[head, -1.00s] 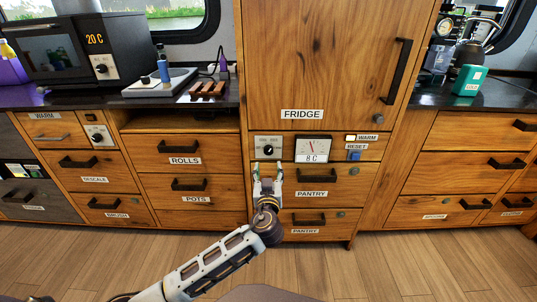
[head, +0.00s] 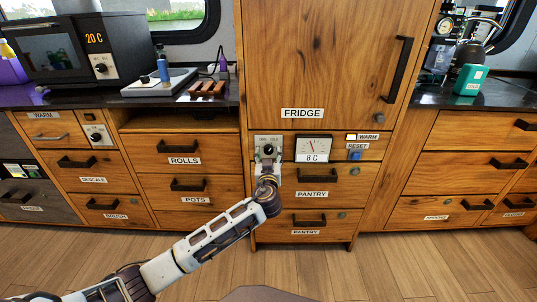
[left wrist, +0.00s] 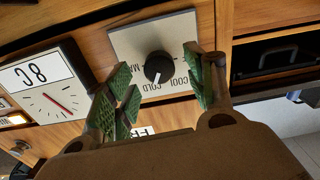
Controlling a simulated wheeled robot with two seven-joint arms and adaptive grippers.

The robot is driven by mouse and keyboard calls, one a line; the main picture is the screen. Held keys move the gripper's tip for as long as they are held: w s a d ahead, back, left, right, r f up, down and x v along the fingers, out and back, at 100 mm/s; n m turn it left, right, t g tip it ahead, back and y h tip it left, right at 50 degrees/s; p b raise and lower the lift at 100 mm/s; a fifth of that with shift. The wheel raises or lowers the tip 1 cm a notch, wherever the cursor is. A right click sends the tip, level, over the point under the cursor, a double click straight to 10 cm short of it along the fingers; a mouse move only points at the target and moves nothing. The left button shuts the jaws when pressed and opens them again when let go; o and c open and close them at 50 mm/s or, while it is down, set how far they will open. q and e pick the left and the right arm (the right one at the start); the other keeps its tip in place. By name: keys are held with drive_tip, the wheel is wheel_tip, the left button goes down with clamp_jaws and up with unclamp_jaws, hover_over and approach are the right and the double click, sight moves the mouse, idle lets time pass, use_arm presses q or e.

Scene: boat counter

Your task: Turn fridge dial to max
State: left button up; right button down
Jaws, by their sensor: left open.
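The fridge dial is a black round knob (left wrist: 158,68) with a white pointer line, on a pale panel (left wrist: 126,42) marked COOL, COLD and a partly hidden word beginning with M. In the head view the dial (head: 268,149) sits below the FRIDGE door. The left wrist view shows the panel turned over, with the pointer towards the COLD and COOL lettering. My left gripper (left wrist: 160,86) is open, its green-padded fingers on either side of the knob and apart from it. In the head view my left gripper (head: 268,166) is just below the dial. My right gripper is not in view.
Beside the dial is a gauge (head: 313,149) reading 8 C. A blue RESET button (head: 355,155) and a WARM label are further right. PANTRY drawers with black handles (head: 316,176) lie below. The dark counter (head: 60,97) holds an oven on the left.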

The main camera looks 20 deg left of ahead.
use_arm(q)
drive_tip(key=shift+x, duration=1.25)
drive_tip(key=shift+c, duration=0.4)
drive_tip(key=c, duration=1)
